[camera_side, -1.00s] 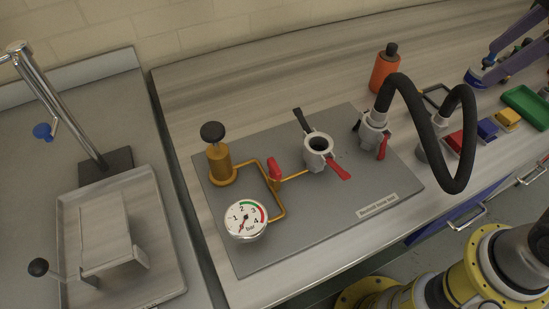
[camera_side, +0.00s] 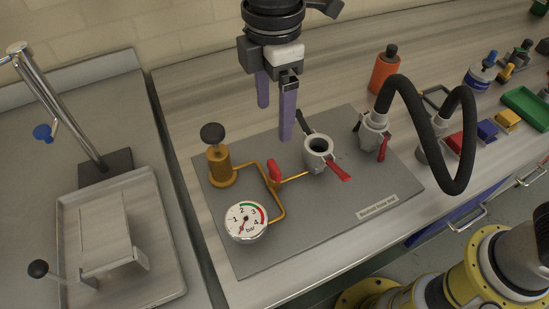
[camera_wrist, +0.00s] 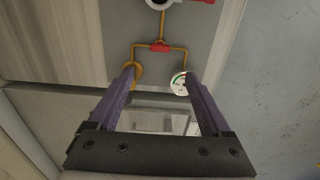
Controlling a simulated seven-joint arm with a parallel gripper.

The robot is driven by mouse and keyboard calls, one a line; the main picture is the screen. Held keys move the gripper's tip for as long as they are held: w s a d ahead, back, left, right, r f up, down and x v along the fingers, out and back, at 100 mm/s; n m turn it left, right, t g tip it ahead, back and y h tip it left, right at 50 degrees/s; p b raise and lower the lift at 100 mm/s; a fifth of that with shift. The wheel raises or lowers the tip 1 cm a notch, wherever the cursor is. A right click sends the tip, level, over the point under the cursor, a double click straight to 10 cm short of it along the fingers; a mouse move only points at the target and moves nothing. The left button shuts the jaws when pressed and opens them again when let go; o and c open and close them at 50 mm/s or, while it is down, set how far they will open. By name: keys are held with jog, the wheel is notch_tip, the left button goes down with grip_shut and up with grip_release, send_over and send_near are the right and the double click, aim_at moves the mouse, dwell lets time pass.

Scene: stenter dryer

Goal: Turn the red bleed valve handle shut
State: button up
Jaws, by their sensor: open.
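The red bleed valve handle (camera_side: 274,171) sits on the brass pipe between the pump and the coupling on the grey plate. It also shows in the wrist view (camera_wrist: 159,47) at the pipe's junction, beyond the fingertips. My gripper (camera_side: 274,122) hangs above the plate, pointing down, with its two purple fingers apart and empty. In the side view it is above and apart from the red handle. In the wrist view the fingertips (camera_wrist: 160,75) are spread wide, near the pump and gauge in the picture. The pressure gauge (camera_side: 246,220) has its needle pointing toward the lower left.
A brass pump (camera_side: 220,165) with a black knob stands left of the valve. A grey coupling (camera_side: 318,153) with black and red levers stands right of it. A black hose (camera_side: 457,165) arches at the right. An orange bottle (camera_side: 384,72) stands behind.

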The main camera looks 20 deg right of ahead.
aim_at(274, 166)
notch_tip(274, 166, down, 14)
jog(key=shift+r, duration=0.25)
dwell(0.3)
grip_shut()
